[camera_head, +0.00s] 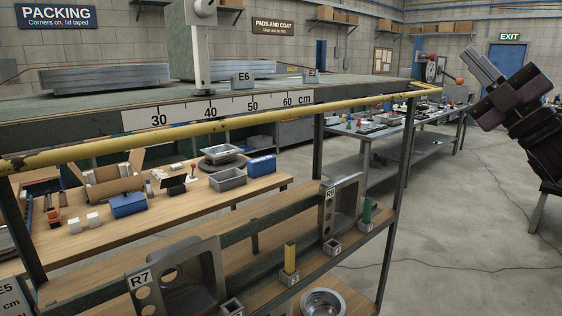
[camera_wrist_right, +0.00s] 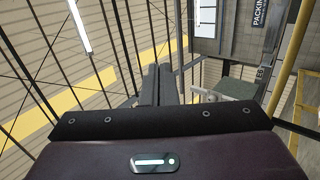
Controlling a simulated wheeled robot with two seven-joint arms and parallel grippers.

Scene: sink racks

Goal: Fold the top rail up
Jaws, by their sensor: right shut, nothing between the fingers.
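The top rail (camera_head: 250,124) is a worn yellow bar running along the front of the rack's top shelf (camera_head: 385,100). It sits lowered, just in front of and below the ruler strip (camera_head: 215,108), and its right end bends back to the shelf corner. My right gripper (camera_head: 466,52) is raised at the upper right, to the right of the rail's end and apart from it. Its fingers are shut and empty; they also show in the right wrist view (camera_wrist_right: 157,72). My left gripper is out of view.
Sinks R7 (camera_head: 205,262) and R6 (camera_head: 350,205) stand on the lower shelf. A grey upright device (camera_head: 200,45) rises from the top shelf. A wooden table (camera_head: 165,215) with boxes lies behind. Open floor (camera_head: 450,240) is at right.

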